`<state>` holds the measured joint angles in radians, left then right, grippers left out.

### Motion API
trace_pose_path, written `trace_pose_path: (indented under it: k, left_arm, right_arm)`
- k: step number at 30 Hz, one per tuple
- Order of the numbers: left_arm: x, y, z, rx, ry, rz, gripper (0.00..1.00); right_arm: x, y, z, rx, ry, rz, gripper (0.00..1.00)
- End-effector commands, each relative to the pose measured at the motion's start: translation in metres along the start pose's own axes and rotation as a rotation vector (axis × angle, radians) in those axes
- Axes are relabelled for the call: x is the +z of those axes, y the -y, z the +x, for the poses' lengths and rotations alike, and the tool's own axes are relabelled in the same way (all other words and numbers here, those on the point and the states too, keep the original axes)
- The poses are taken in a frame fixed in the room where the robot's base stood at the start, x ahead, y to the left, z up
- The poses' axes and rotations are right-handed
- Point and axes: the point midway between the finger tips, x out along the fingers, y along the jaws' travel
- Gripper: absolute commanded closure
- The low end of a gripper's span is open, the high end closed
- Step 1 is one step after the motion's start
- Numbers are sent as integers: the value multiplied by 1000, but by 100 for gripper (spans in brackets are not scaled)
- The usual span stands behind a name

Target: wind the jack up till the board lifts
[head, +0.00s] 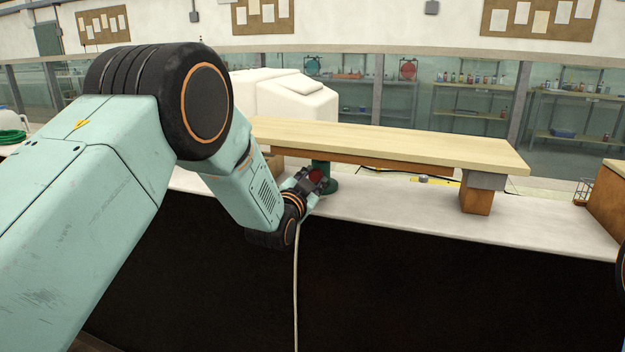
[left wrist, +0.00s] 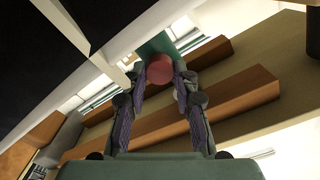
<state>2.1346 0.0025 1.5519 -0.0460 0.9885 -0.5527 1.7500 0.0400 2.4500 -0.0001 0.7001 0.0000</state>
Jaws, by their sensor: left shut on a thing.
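The long pale wooden board (head: 390,143) lies over the bench, with a darker wooden beam (head: 385,165) under it. The green jack (head: 331,187) stands on the bench beneath the board, towards its left part. Its red knob (head: 316,176) faces my side. My left gripper (head: 313,180) is shut on the red knob. In the left wrist view the knob (left wrist: 159,70) sits between my fingertips, with the jack's green body (left wrist: 157,45) behind it. Whether the jack's top touches the beam is hidden. My right gripper is out of view.
A grey block (head: 484,180) on a wooden block (head: 476,200) stands under the board's right end. Another wooden block (head: 275,164) shows at left. A pale cable (head: 296,290) hangs down the dark bench front. A wooden box (head: 603,205) stands far right.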

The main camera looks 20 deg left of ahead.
Motion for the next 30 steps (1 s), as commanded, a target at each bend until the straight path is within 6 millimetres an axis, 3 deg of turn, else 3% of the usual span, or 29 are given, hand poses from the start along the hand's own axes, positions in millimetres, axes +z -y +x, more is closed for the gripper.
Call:
trace_pose_path:
  k: [7, 8, 15, 25, 30]
  left_arm:
    - [-1, 0, 0, -1, -1, -1, 100]
    - [0, 0, 0, -1, -1, -1, 69]
    - [0, 0, 0, -1, -1, -1, 48]
    - [0, 0, -1, 0, 0, -1, 48]
    - [0, 0, -15, 1, 1, -1, 48]
  right_arm:
    - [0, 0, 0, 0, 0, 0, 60]
    - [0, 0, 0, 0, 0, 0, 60]
    - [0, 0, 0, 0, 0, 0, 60]
    - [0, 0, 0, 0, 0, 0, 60]
    - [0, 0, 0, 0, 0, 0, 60]
